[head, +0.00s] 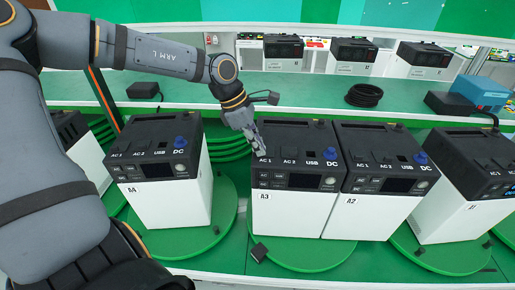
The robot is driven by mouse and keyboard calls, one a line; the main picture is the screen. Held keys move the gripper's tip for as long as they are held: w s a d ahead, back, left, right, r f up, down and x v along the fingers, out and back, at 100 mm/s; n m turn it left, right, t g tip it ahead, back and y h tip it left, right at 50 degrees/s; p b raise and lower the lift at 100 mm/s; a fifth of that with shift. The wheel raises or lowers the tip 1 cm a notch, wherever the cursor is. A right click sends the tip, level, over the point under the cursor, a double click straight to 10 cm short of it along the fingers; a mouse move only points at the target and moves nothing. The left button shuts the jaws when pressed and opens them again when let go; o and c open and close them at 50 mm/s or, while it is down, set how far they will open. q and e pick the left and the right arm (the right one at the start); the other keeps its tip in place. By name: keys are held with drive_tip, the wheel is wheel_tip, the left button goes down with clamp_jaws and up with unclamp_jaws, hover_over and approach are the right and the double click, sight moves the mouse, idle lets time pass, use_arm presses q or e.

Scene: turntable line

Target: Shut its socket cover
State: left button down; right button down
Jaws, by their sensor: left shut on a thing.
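Unit A3 (290,212) is a white power box with a dark top, standing upright on a green turntable. Its top carries sockets marked AC 1, AC 2, USB and DC, with a blue cap (331,154) at DC. My left gripper (260,150) reaches down from the upper left to the AC 1 corner of A3. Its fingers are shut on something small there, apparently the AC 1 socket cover. The fingers hide most of it, so I cannot tell how far the cover is tilted. My right gripper is not in view.
Unit A2 (362,213) stands close against A3's right side. Unit A4 (170,205) stands left, with a gap before A3. Another unit (458,210) stands right. Behind, a shelf holds a black cable coil (364,95), a black adapter (143,90) and a blue box (483,92).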

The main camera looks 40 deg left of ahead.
use_arm(q)
drive_tip(key=shift+s+d, duration=0.25)
drive_tip(key=shift+d, duration=0.05)
drive_tip(key=shift+w+a+f, duration=0.1)
drive_tip(key=shift+a+f, duration=0.05)
drive_tip(key=c, duration=1.6)
unclamp_jaws()
drive_tip(key=shift+c, duration=0.2)
drive_tip(key=shift+o, duration=0.8)
drive_tip(key=shift+w, duration=0.1)
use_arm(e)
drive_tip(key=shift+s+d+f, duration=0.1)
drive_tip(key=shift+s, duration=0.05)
